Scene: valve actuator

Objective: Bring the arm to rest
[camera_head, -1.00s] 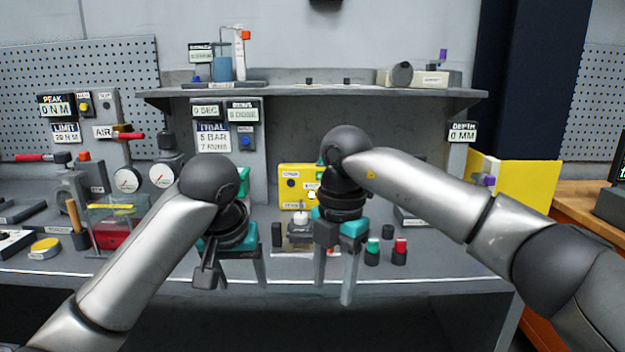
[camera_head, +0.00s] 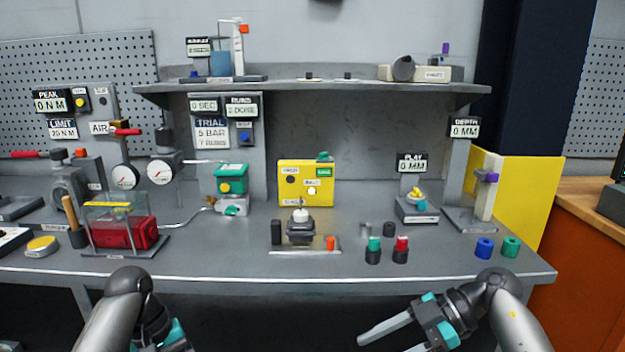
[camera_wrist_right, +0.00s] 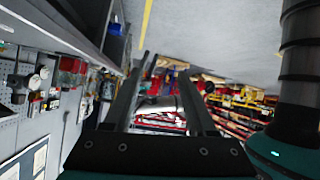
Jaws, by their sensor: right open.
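My right gripper (camera_head: 384,338) is low at the bottom right of the head view, in front of the bench's front edge. Its two fingers point left and are spread apart with nothing between them. The right wrist view shows the same two fingers (camera_wrist_right: 172,100) apart and empty. My left arm comes in at the bottom left of the head view. Its gripper (camera_head: 168,342) is partly cut off by the frame's lower edge, and its fingertips are hidden. Neither gripper touches anything on the bench.
The bench top (camera_head: 330,272) carries a small black fixture (camera_head: 301,232), a yellow box (camera_head: 306,182), a red box in a clear case (camera_head: 125,232) and several colored cylinders. A shelf (camera_head: 310,90) spans above. A yellow panel (camera_head: 528,200) stands at right. The bench's front strip is largely clear.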

